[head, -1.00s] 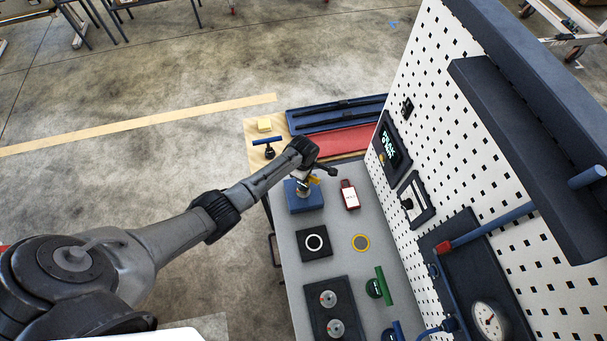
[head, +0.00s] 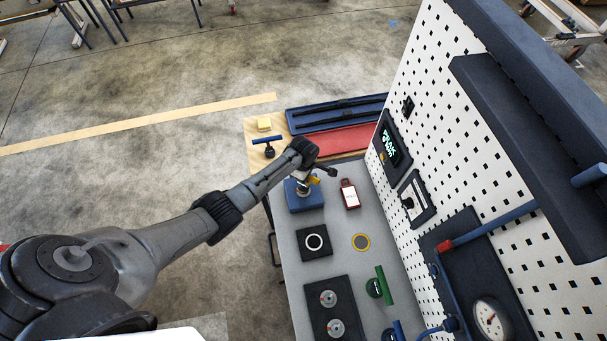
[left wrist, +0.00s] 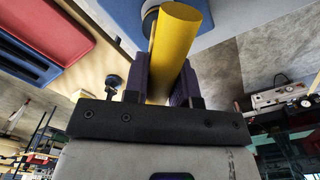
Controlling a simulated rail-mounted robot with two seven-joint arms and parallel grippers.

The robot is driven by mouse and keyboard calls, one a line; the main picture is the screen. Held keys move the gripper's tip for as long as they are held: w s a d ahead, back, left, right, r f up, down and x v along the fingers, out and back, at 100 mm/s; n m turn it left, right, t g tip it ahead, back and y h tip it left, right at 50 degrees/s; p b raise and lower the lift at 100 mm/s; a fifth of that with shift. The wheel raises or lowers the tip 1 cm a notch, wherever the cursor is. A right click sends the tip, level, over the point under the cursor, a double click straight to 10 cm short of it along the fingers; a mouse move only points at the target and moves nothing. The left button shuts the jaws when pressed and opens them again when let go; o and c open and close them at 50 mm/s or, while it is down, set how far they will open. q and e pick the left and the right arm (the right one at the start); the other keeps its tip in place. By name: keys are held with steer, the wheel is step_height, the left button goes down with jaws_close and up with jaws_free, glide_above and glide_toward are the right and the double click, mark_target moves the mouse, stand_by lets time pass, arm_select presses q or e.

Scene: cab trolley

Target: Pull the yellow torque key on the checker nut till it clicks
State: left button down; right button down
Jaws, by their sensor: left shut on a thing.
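My left gripper (head: 313,174) is over the blue block (head: 303,197) near the far end of the grey bench top. In the left wrist view its two fingers (left wrist: 172,85) are shut on the yellow handle of the torque key (left wrist: 178,45). In the head view only a small yellow piece of the key (head: 315,181) shows beside the gripper. A metal part, which I take for the checker nut (head: 303,189), sits on the blue block, mostly covered by the gripper. My right gripper is not in view.
The white pegboard (head: 480,150) with a lit display (head: 391,145) rises along the right.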

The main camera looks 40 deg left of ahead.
arm_select(q)
steer(key=shift+f+b, duration=0.45)
steer(key=shift+f, duration=0.45)
